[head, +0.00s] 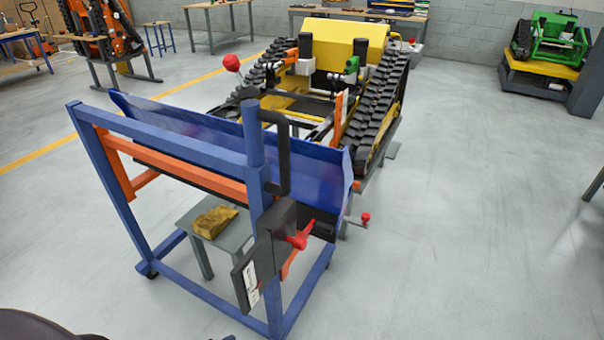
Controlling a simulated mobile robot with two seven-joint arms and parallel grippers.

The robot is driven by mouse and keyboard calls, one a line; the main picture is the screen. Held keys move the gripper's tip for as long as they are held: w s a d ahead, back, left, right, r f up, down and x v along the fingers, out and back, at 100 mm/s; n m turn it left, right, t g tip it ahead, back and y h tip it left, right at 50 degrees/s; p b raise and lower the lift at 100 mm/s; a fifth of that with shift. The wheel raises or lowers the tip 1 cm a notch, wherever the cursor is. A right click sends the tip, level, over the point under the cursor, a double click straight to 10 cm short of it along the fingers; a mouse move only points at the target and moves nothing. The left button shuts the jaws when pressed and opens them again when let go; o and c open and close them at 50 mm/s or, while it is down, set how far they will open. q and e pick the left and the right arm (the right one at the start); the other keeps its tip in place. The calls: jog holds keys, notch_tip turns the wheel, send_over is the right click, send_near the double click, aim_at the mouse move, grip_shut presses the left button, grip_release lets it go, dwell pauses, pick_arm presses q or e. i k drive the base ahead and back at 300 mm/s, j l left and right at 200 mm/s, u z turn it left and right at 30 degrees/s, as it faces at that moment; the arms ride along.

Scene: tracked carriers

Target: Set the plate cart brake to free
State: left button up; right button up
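The plate cart (165,145) is a blue frame on casters, with an orange crossbar, standing in the centre-left of the head view. It carries a long blue plate (215,135). On its near right post is a black box (265,255) with a red lever (298,242), which looks like the brake. White labels (250,283) on the box are too small to read. I cannot tell which setting the lever is in. A black bent handle (284,150) is above the box. Neither of my grippers is in view.
A yellow and black tracked carrier (345,50) stands just behind the cart. A crank with a red knob (365,217) sticks out at the cart's right. A grey stool (228,236) with a wooden block (214,222) is under the plate. The floor (470,240) to the right is clear.

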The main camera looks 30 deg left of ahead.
aim_at(230, 62)
jog(key=i+j+u, duration=0.2)
jog(key=i+u, duration=0.15)
jog(key=i+j+u, duration=0.15)
jog(key=i+u, duration=0.15)
